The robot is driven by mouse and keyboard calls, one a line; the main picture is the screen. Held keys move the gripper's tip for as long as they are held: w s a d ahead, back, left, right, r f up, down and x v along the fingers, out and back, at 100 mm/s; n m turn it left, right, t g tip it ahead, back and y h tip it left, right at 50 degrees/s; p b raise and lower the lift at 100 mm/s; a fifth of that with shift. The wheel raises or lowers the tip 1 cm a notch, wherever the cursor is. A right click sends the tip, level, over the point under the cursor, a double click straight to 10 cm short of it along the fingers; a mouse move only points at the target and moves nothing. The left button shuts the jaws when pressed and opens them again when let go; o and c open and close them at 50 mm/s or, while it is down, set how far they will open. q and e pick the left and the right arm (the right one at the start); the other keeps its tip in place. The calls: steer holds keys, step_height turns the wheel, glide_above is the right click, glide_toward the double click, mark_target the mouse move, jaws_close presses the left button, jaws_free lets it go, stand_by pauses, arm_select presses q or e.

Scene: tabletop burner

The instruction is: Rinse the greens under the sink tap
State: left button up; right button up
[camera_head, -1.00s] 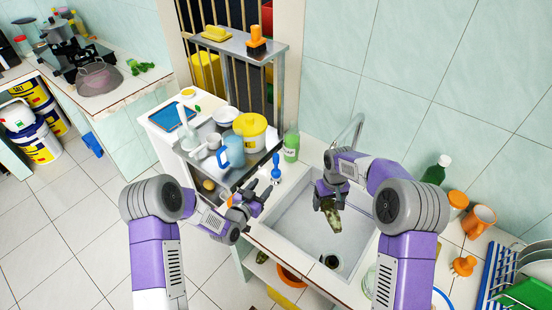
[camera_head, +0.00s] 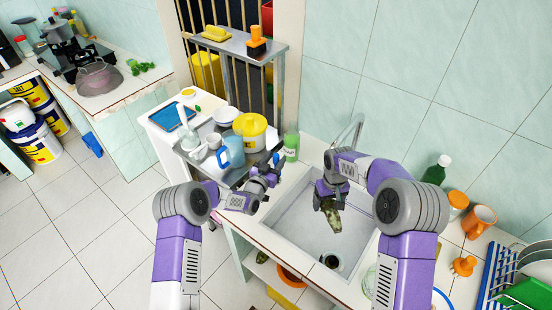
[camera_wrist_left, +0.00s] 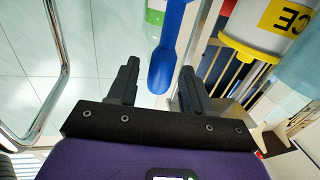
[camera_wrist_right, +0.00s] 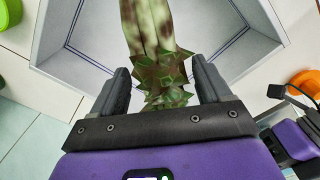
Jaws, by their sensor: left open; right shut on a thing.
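My right gripper (camera_head: 328,192) is over the sink basin (camera_head: 300,222), shut on the greens (camera_head: 333,218), a pale, dark-mottled bunch hanging down. In the right wrist view the greens (camera_wrist_right: 150,30) have a leafy, spiky end between the fingers. The sink tap (camera_head: 358,128), a curved metal spout, rises behind the basin, partly hidden by my right arm. My left gripper (camera_head: 270,166) is open at the basin's back left corner. In the left wrist view a blue handle-like thing (camera_wrist_left: 167,60) stands ahead of the gap between the open fingers (camera_wrist_left: 156,88). Whether water runs, I cannot tell.
A green-white bottle (camera_head: 291,147) stands close to my left gripper.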

arm_select(q)
steer(key=shift+w+d, duration=0.25)
steer(key=shift+w, duration=0.3)
steer(key=shift+c, duration=0.3)
jaws_close()
